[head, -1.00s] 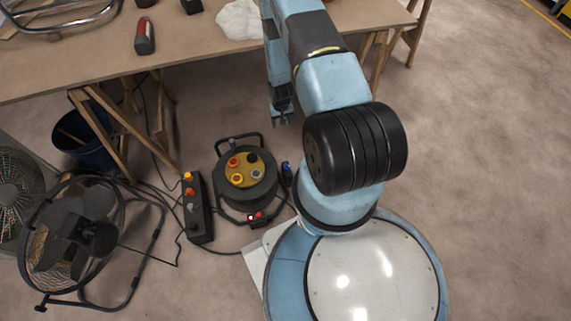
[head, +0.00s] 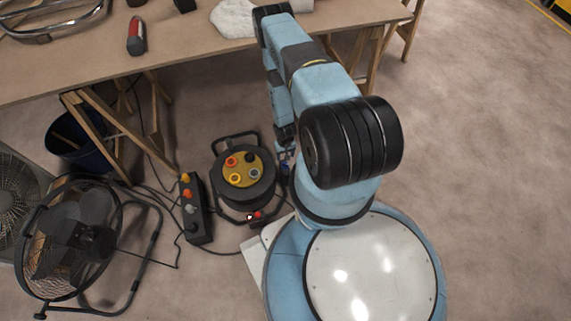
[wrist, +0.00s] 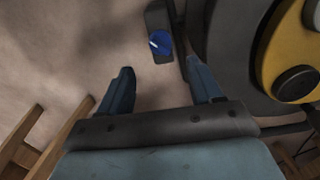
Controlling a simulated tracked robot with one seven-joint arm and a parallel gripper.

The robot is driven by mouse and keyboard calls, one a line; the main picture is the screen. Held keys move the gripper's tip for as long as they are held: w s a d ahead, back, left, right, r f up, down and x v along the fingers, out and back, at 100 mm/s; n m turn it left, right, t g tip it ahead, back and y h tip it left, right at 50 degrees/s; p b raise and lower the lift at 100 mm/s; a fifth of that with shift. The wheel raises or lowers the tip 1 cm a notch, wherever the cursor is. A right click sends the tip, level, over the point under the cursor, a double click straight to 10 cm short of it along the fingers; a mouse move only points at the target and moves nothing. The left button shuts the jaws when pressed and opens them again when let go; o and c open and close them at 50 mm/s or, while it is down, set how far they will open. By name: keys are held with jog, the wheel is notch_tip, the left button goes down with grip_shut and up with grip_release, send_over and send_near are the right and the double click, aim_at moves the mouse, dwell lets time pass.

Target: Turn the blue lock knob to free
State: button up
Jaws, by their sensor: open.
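The blue lock knob (wrist: 160,43) shows in the wrist view as a round blue knob with a white mark, on a small dark housing (wrist: 161,16) beside the cable reel. My gripper (wrist: 158,78) is open and empty. Its two blue fingers point toward the knob, which lies just beyond the fingertips, nearer the right one, and appears apart from them. In the head view my gripper (head: 285,162) is at the right side of the cable reel, and the knob is hidden behind it or too small to make out.
The cable reel (head: 264,200) with coloured sockets stands left of my gripper, close to the right finger in the wrist view. A black box with coloured buttons (head: 196,222), cables and a fan (head: 75,240) lie further left. A workbench (head: 200,45) on wooden trestles stands behind.

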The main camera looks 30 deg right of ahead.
aim_at(285, 163)
notch_tip(285, 163, down, 9)
jog(key=shift+f, duration=0.1)
dwell(0.4)
jog(key=c, duration=1)
